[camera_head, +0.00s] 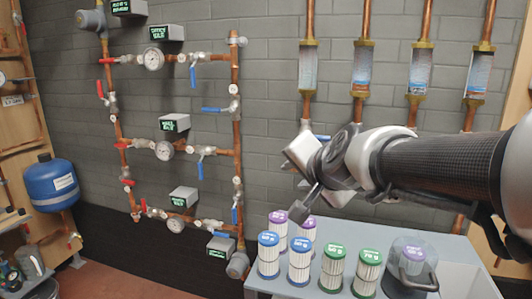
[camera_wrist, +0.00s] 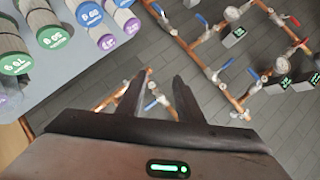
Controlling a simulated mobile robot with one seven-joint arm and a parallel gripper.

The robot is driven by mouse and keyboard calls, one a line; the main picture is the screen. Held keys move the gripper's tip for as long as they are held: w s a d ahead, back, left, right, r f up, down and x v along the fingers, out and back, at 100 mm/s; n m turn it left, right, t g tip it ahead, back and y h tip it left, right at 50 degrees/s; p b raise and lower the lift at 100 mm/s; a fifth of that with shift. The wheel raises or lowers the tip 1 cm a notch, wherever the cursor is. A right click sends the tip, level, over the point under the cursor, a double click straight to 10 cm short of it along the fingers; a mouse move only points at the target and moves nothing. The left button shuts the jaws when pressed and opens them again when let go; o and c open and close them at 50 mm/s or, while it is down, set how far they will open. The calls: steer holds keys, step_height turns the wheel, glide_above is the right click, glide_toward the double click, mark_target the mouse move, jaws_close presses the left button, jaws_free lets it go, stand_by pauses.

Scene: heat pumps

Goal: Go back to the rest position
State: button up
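My gripper (camera_wrist: 160,82) shows two dark fingers standing apart in the wrist view, with nothing between them. In the head view my arm reaches in from the right, and my gripper (camera_head: 306,203) hangs tilted down and to the left, just above the back left of the grey table (camera_head: 463,270). Only part of the fingers shows there. The nearest things to it are the purple-capped filters (camera_head: 278,217), and I cannot tell the exact gap.
Blue-capped (camera_head: 268,240) and green-capped filters (camera_head: 333,252) stand on the table beside a clear housing (camera_head: 408,255). Copper pipes with gauges and valves (camera_head: 164,150) line the grey wall at left. Vertical pipes with clear tubes (camera_head: 362,68) rise behind my arm. A blue tank (camera_head: 52,185) is far left.

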steer(key=s+d+f+n+g+h, duration=0.1)
steer(key=s+d+f+n+g, duration=0.2)
steer(key=s, duration=0.4)
steer(key=s+d+f+n+g, duration=0.1)
steer(key=s+f+n, duration=0.25)
steer(key=s, duration=0.45)
steer(key=s+d+f+n+g+h, duration=0.1)
steer(key=s+d+f+n+g, duration=0.1)
steer(key=s+f, duration=0.35)
step_height(320, 180, up, 25)
steer(key=s+p, duration=0.2)
steer(key=p, duration=2.2)
steer(key=shift+g, duration=0.3)
steer(key=shift+s, duration=0.1)
